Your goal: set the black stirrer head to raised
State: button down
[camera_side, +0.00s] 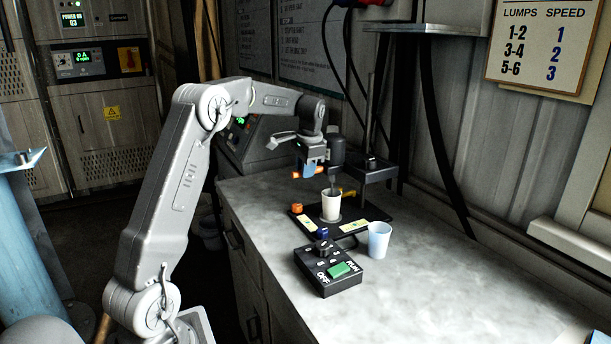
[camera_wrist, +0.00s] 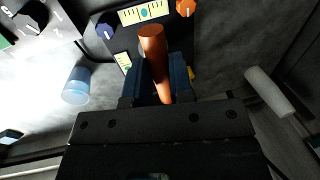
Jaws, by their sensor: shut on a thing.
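The black stirrer head (camera_side: 337,152) is on the stand's column behind my gripper, above a white cup (camera_side: 331,208). A thin shaft seems to reach down toward the cup; its lower end is hidden. An orange handle (camera_side: 297,173) sticks out at the head's front. My gripper (camera_side: 310,170) is shut on this handle, with blue fingers on either side. In the wrist view the orange handle (camera_wrist: 154,50) lies between the fingers of my gripper (camera_wrist: 160,85). How the handle joins the head is hidden.
The black base (camera_side: 370,222) carries an orange knob (camera_side: 297,208), a blue knob (camera_side: 322,232) and pale scales. A control box (camera_side: 330,272) with a green switch stands in front. A pale blue cup (camera_side: 379,241) stands right. A shelf (camera_side: 425,30) hangs above.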

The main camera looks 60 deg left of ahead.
notch_tip(320, 180, up, 12)
jog(key=shift+r, duration=0.25)
jog(key=c, duration=1.4)
grip_release()
jog(key=o, duration=0.4)
jog(key=shift+f, duration=0.15)
jog(key=shift+d+r, duration=0.25)
jog(key=shift+r, duration=1)
jog(key=shift+d+r, duration=0.3)
jog(key=shift+r, duration=0.9)
jog(key=shift+d+r, duration=0.25)
jog(key=shift+r, duration=1)
